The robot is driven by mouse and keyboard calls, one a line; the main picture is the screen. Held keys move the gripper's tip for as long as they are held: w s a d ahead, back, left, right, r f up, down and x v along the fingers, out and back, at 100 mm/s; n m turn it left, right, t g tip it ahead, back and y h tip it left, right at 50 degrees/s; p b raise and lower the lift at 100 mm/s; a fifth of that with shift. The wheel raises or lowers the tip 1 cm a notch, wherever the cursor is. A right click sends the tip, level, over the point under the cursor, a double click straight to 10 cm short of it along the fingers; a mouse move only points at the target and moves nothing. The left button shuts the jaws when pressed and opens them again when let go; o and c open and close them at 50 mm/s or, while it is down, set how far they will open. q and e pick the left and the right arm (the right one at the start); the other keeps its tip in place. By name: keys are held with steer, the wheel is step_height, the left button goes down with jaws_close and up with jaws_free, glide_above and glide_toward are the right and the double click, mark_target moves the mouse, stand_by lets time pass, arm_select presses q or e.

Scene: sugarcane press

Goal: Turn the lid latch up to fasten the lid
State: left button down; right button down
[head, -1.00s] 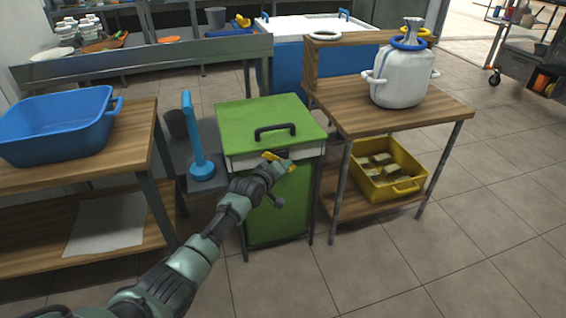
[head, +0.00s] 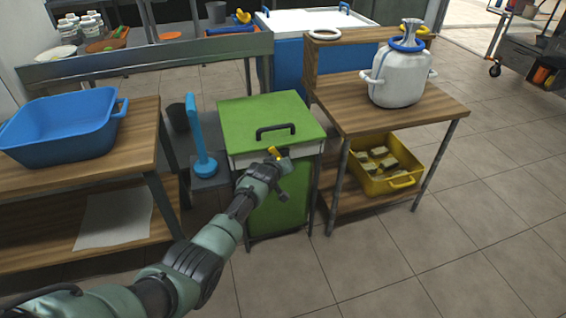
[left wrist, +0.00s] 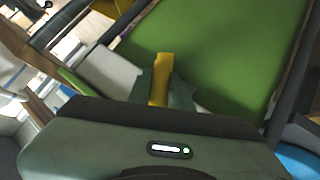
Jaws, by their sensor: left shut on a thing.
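The green press box (head: 270,205) stands in the middle of the head view, its green lid (head: 262,112) down flat, with a black handle (head: 276,131) near the front edge. The yellow lid latch (head: 273,151) is at the front, just below the lid edge, and looks tilted. My left gripper (head: 279,157) is at the box front, shut on the latch. In the left wrist view the yellow latch (left wrist: 161,78) sits between the fingers (left wrist: 163,92), which hide part of it. My right gripper is out of view.
A wooden table with a blue basin (head: 62,127) stands left. A blue-handled tool (head: 199,140) stands beside the box. On the right, a wooden table (head: 395,108) carries a white jug (head: 395,83) with a yellow crate (head: 382,180) below. The front right floor is clear.

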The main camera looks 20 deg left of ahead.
arm_select(q)
steer(key=shift+d+r+m+g+y, duration=0.1)
steer(key=shift+r+m+g+y, duration=0.05)
steer(key=shift+m+g+y, duration=0.2)
steer(key=shift+y, duration=0.25)
steer(key=shift+m+g+y, duration=0.25)
steer(key=shift+g+y, duration=0.05)
steer(key=shift+g, duration=0.05)
steer(key=shift+m+g+y+b, duration=0.6)
steer(key=shift+g+y+b, duration=0.1)
steer(key=shift+b, duration=0.05)
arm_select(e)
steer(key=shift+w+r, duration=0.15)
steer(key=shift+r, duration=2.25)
arm_select(q)
steer(key=c, duration=1.6)
jaws_free()
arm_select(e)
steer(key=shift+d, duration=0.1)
arm_select(q)
steer(key=shift+s, duration=0.1)
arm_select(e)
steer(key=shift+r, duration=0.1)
